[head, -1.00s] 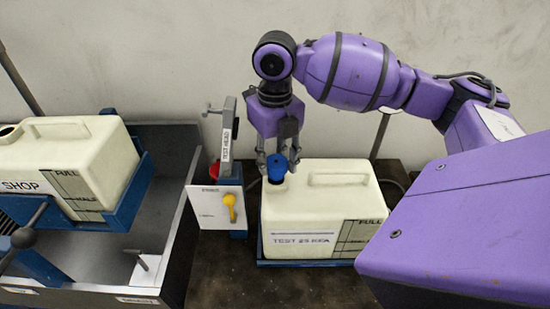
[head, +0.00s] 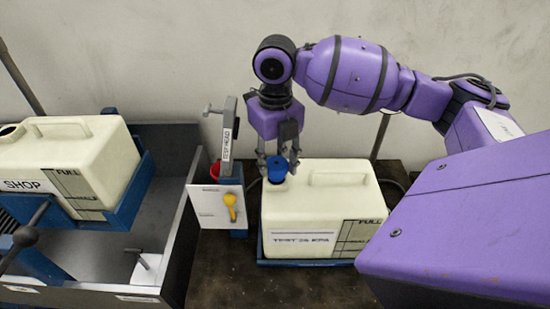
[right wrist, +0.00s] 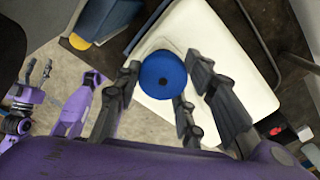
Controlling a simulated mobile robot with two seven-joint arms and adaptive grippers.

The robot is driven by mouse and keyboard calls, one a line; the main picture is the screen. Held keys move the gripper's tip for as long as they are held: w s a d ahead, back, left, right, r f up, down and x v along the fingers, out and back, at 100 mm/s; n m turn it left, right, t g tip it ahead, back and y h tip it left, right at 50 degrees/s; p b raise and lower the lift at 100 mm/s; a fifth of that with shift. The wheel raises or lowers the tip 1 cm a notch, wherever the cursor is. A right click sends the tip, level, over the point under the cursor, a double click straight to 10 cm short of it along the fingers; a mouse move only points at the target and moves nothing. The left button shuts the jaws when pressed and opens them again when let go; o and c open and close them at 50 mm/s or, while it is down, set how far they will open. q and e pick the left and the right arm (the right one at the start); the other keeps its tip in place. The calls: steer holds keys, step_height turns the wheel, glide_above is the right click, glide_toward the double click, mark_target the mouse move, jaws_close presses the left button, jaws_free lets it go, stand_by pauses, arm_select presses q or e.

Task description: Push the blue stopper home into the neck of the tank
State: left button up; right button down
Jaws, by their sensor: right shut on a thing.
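The blue stopper (head: 277,170) is at the left end of the top of the cream tank (head: 300,215), over the neck, which it hides. How deep it sits I cannot tell. My right gripper (head: 278,168) points down from above with its grey fingers on both sides of the stopper, shut on it. My left gripper (right wrist: 38,70) is small at the left edge of that view.
A white panel with a yellow knob (head: 230,202), a red cup-like part (head: 216,170) and the grey test head (head: 228,135) stand close left of the tank. Bench in front is clear.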

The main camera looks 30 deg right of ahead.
mark_target(276, 164)
steer(key=shift+f, duration=1.3)
steer(key=c, duration=1)
jaws_free()
steer(key=shift+c, duration=0.2)
steer(key=shift+r, duration=0.15)
step_height(276, 164, up, 12)
